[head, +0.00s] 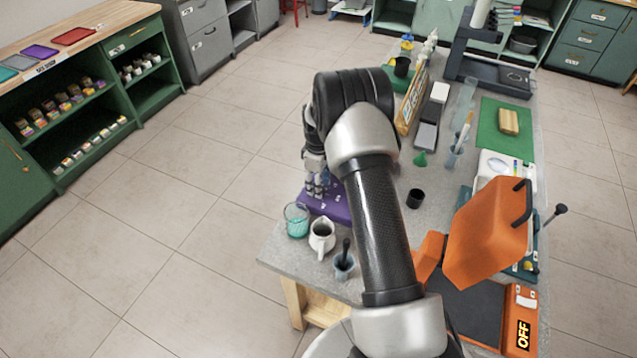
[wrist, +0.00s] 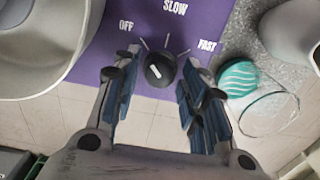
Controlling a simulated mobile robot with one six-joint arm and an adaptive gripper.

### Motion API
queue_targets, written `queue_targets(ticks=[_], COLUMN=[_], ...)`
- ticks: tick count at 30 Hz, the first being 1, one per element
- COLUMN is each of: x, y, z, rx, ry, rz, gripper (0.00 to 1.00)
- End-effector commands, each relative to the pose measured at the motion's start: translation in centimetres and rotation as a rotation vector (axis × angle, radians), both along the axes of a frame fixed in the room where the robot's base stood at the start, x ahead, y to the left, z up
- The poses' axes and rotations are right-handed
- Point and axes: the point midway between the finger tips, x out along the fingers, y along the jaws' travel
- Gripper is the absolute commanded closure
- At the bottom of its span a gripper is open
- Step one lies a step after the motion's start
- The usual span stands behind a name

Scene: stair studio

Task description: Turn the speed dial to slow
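The black speed dial (wrist: 159,69) sits on a purple panel (wrist: 112,45) in the wrist view. White labels read OFF (wrist: 126,26) at left, SLOW (wrist: 175,7) at top and FAST (wrist: 207,45) at right, with tick marks around the dial. The dial has a short white mark on its face; which label it points to is hard to tell. My gripper (wrist: 157,82) is open, one finger on each side of the dial, with gaps visible. In the head view my gripper (head: 317,186) is over the purple panel (head: 332,208); the dial is not clear there.
A glass with teal contents (head: 297,222), a white jug (head: 321,237) and a mortar (head: 343,265) stand near the panel. A black cup (head: 415,198) and an orange machine (head: 485,235) with an OFF sign are to the right. Floor is free at left.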

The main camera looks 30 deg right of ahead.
Motion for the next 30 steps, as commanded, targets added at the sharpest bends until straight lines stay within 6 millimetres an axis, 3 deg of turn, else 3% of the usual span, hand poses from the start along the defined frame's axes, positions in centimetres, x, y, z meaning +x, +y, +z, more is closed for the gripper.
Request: queue_targets(ticks=[15,23,30], x=[-0.01,-0.01,0.0], y=[0.0,0.01,0.0], z=[0.02,0.01,0.0], rx=[0.0,0.0,0.0], ry=[0.0,0.0,0.0], rz=[0.0,-0.029,-0.154], gripper=[0.98,0.98,0.98])
